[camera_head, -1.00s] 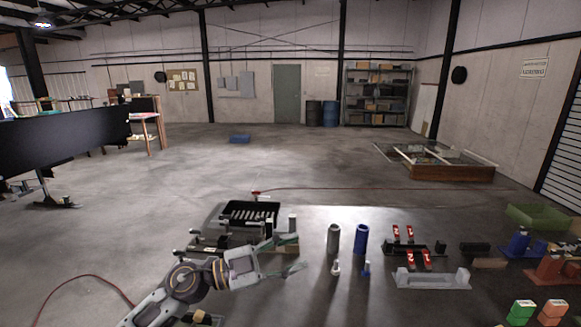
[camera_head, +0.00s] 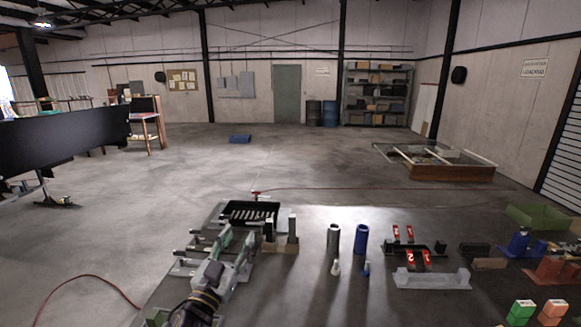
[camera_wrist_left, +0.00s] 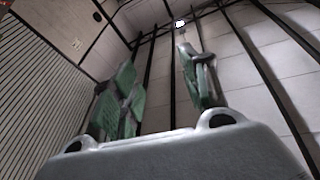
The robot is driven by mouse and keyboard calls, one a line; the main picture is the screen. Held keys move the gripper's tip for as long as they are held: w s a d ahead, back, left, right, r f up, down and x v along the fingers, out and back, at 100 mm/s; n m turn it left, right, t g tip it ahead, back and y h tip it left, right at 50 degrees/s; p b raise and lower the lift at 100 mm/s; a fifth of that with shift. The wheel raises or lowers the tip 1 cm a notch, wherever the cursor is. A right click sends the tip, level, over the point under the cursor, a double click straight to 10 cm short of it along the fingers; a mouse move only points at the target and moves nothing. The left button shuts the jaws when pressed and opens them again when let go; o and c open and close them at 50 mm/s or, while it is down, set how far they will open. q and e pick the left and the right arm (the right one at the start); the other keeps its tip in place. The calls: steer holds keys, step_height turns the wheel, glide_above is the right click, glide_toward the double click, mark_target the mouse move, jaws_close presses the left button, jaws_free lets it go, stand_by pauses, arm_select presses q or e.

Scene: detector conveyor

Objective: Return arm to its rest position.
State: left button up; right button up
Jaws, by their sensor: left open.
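My left gripper (camera_head: 237,243) is at the left part of the table in the head view, its green-padded fingers pointing up and away from me. It is open, with a clear gap between the fingers. In the left wrist view the fingers (camera_wrist_left: 160,78) stand apart with only wall and roof beams behind them, so it is empty. In the head view it overlaps the grey metal fixture (camera_head: 185,268), and I cannot tell how far above it the fingers are. My right gripper is not in view.
A black slotted tray (camera_head: 238,208) lies behind the gripper. To its right stand a block with two grey posts (camera_head: 282,247), a grey cylinder (camera_head: 333,238) and a blue cylinder (camera_head: 361,239). Red-tagged parts (camera_head: 411,258) sit farther right. The table's front middle is clear.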

arm_select(q)
steer(key=s+a+f+n+g+y, duration=0.25)
steer(key=s+a+f+g, duration=0.2)
steer(key=f, duration=0.45)
steer(key=s+a+f+n+g+y, duration=0.25)
steer(key=a+f+g+y, duration=0.2)
steer(key=f, duration=0.55)
steer(key=s+f+m+g+h, duration=0.1)
steer(key=s+f+g, duration=0.4)
steer(key=s, duration=0.4)
steer(key=s+f+m+g, duration=0.1)
steer(key=s+f+g, duration=0.2)
steer(key=s+f, duration=0.5)
steer(key=s+f+g, duration=0.1)
steer(key=s+f, duration=0.1)
steer(key=f, duration=1.4)
steer(key=s+f, duration=0.3)
steer(key=f, duration=1.3)
steer(key=s+a+f, duration=0.2)
steer(key=s+f, duration=0.7)
steer(key=s, duration=0.1)
steer(key=s+a+f+g, duration=0.1)
steer(key=s+a+f, duration=0.1)
steer(key=s+f, duration=0.8)
steer(key=shift+s, duration=0.8)
steer(key=shift+d, duration=0.1)
